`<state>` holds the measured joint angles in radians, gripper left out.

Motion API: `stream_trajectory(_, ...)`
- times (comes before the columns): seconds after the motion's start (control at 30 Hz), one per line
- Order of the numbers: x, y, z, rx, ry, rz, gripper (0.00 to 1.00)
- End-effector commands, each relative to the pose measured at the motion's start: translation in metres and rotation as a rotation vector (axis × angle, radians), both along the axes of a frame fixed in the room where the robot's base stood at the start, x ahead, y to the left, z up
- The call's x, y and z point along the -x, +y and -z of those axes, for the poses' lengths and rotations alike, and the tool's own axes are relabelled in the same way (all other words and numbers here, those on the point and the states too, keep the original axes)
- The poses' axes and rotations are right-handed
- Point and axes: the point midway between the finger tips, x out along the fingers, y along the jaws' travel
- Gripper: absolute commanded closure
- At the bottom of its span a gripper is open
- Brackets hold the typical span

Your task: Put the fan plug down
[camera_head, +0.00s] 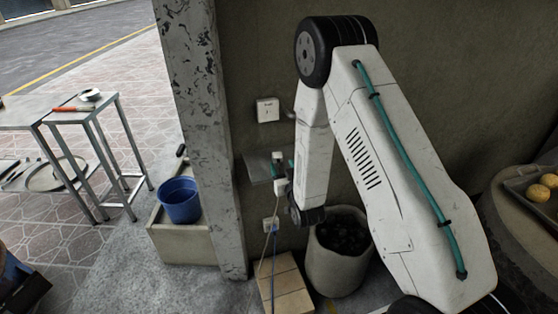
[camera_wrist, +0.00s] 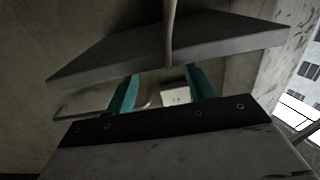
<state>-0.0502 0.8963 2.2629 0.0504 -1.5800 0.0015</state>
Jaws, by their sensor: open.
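My gripper (camera_head: 284,163) is at a small grey wall shelf (camera_head: 257,167), at its right end in the head view. In the wrist view its two teal fingers are apart (camera_wrist: 161,90), and no plug shows held between them. The shelf also fills the upper part of the wrist view (camera_wrist: 100,62). A pale cord (camera_wrist: 169,35) crosses the shelf there and ends at its edge. In the head view a tan cord (camera_head: 265,248) hangs below my gripper.
A white wall box (camera_head: 267,110) is above the shelf. A wall socket (camera_head: 270,224) with a blue lead is below it. A bin of dark lumps (camera_head: 338,268) and a tan block (camera_head: 287,291) stand underneath. A pillar (camera_head: 208,130) is close on the left.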

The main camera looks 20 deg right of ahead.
Motion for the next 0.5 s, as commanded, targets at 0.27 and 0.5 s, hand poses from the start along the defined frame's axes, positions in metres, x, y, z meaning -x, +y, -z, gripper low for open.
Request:
stream_trajectory(0.27, 0.051, 0.000, -0.001, 0.000, -0.003, -0.001, 0.46)
stream_trajectory(0.5, 0.065, 0.000, -0.003, 0.000, -0.007, 0.000, 0.46)
